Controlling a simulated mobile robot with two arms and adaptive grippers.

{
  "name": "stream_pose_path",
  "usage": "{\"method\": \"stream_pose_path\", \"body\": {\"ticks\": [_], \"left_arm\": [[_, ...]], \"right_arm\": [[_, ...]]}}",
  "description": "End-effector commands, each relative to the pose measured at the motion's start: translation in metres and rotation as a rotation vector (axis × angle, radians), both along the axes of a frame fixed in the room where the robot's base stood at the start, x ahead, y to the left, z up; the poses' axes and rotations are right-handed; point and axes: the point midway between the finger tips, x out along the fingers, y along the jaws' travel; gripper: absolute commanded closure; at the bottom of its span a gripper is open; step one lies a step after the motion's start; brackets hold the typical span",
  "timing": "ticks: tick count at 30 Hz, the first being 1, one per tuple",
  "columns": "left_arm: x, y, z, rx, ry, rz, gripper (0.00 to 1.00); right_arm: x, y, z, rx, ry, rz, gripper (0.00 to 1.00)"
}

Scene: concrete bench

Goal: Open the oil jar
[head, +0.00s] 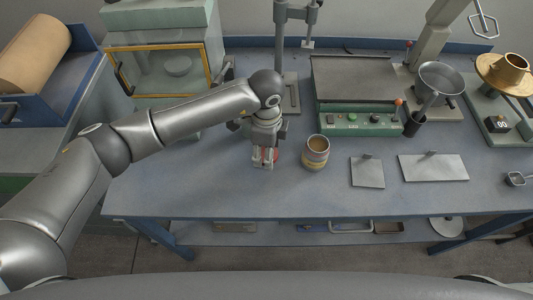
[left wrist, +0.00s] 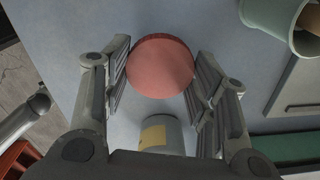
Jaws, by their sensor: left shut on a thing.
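My left gripper (head: 264,165) points down over the bench with its fingers around something red. In the left wrist view, the gripper (left wrist: 160,75) is shut on a round, flat red lid (left wrist: 160,65), one finger on each side. A grey body with a yellow label (left wrist: 153,137) shows just below the lid in that view, partly hidden by the gripper. I cannot tell whether the lid still touches this body. An open round pot (head: 316,148) with a tan inside and a yellowish band stands just right of the gripper in the head view. My right gripper is not in view.
A grey-green container (left wrist: 280,18) shows at the wrist view's top right. Flat plates (head: 368,173) lie right of the pot. Behind are a green control box (head: 350,123), a dark cup (head: 412,126) and a metal stand (head: 288,95). The front bench strip is clear.

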Motion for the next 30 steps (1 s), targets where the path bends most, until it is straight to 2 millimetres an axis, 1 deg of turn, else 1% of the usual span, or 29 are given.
{"method": "stream_pose_path", "body": {"ticks": [1, 3, 5, 12, 16, 17, 21, 30], "left_arm": [[-0.003, 0.000, -0.009, 0.002, 0.007, 0.000, 0.76], [-0.002, 0.000, -0.020, 0.001, 0.006, 0.000, 0.76], [-0.002, 0.000, -0.025, 0.002, 0.004, -0.001, 0.76], [-0.002, 0.000, -0.027, 0.000, 0.002, -0.001, 0.76], [-0.002, 0.000, -0.031, 0.000, 0.003, -0.001, 0.76], [-0.002, 0.000, -0.030, 0.000, 0.002, -0.001, 0.45], [-0.002, 0.000, -0.030, 0.001, 0.003, -0.001, 0.27], [-0.002, 0.000, -0.029, 0.000, 0.002, -0.001, 0.26]], "right_arm": [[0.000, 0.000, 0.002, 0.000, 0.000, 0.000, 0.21], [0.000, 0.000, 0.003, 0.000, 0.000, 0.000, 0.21], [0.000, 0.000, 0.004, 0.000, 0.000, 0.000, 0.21], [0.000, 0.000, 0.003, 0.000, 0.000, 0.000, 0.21], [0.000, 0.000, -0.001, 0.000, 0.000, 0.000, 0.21], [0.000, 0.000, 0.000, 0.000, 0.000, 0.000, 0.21], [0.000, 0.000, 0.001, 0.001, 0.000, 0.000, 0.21], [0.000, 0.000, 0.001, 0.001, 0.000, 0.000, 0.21]]}}
